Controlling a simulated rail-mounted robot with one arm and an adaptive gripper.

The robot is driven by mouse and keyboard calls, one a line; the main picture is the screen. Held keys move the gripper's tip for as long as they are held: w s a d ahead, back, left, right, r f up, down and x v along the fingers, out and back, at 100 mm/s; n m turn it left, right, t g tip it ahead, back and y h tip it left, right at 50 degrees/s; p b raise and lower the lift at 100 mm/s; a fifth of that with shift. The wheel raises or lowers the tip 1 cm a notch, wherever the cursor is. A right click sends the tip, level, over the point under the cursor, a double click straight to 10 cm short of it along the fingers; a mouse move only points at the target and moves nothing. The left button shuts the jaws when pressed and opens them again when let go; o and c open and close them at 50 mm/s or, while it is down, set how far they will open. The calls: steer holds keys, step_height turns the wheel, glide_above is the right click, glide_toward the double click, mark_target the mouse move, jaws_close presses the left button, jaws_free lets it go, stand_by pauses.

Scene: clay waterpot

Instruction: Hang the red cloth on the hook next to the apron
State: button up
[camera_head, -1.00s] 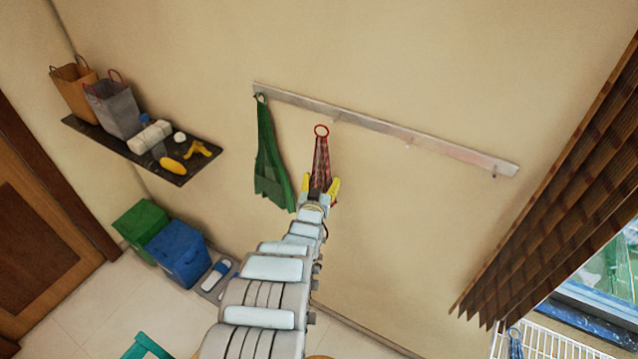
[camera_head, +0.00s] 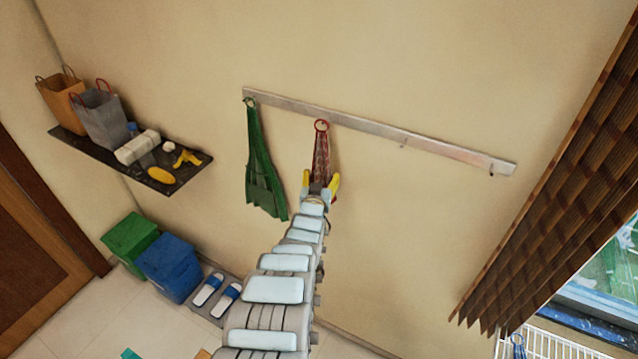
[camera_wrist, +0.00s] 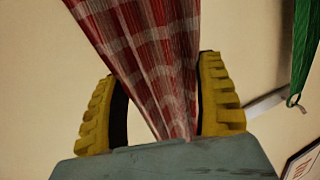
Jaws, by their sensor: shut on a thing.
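The red checked cloth (camera_head: 321,158) has a red ring (camera_head: 321,125) at its top. The ring overlaps the pale hook rail (camera_head: 380,136) on the wall in the head view, at the second hook position; I cannot tell whether it is on the hook. My gripper (camera_head: 320,182) has yellow fingers and is shut on the cloth's lower part. In the wrist view the cloth (camera_wrist: 150,55) runs between the two fingers. The green apron (camera_head: 262,165) hangs from the rail's left-end hook, left of the cloth. A bit of green shows in the wrist view (camera_wrist: 304,50).
Two rail hooks to the right are bare (camera_head: 403,146) (camera_head: 491,173). A dark shelf (camera_head: 100,158) with bags and bottles is at left. A green bin (camera_head: 130,235), a blue bin (camera_head: 168,265) and slippers (camera_head: 217,294) stand below. Wooden blinds (camera_head: 560,200) hang at right.

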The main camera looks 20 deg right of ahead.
steer(key=shift+w+d+f+b, duration=0.2)
steer(key=shift+w+d+b, duration=0.55)
steer(key=shift+b, duration=0.45)
steer(key=shift+w+d+f+b, duration=0.15)
steer(key=shift+d+b, duration=0.1)
steer(key=shift+b, duration=0.35)
steer(key=shift+w+d+f+b, duration=0.25)
steer(key=shift+d+f+b, duration=0.05)
steer(key=shift+b, duration=0.5)
steer(key=o, duration=1.2)
steer(key=shift+s+r, duration=0.1)
